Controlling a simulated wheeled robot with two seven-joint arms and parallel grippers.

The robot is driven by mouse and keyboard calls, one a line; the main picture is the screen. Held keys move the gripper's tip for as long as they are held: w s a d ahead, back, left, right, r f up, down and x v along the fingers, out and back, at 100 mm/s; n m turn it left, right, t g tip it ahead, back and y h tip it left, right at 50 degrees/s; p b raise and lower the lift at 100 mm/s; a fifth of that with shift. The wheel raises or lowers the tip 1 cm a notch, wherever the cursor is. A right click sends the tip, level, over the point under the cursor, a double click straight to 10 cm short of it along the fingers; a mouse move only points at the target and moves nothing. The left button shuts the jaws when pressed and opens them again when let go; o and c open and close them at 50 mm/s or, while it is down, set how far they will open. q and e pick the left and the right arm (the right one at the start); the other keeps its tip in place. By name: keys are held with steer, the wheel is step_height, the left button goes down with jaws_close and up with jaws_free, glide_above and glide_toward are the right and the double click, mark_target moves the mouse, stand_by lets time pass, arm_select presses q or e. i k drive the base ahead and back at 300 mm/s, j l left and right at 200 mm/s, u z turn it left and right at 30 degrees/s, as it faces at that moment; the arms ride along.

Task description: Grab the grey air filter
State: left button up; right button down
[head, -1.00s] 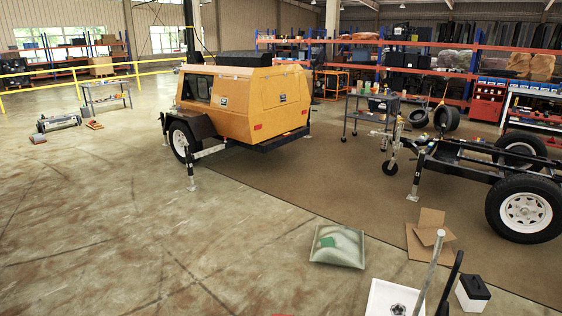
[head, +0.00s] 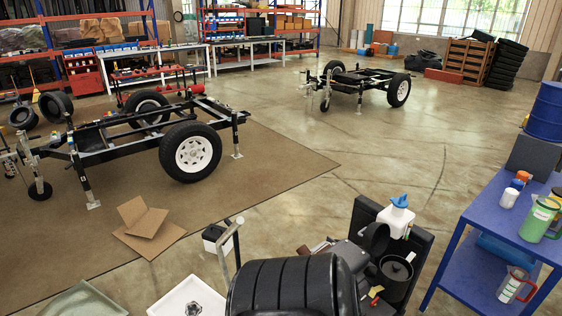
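I cannot make out a grey air filter for certain in the head view. A pile of parts at the lower middle right holds a dark round can-like part (head: 375,238) and a black pan-like part (head: 396,268), both small and partly overlapped. Neither of my grippers is in the head view.
A blue table (head: 470,245) with bottles and jugs stands at the right. A black ribbed object (head: 283,287), a white tray (head: 188,298) and cardboard (head: 150,230) lie in front. Open floor (head: 300,125) lies in the middle.

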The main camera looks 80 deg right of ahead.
mark_target(395, 270)
steer(key=z, duration=1.8)
steer(key=i+j, duration=0.05)
steer(key=j, duration=0.05)
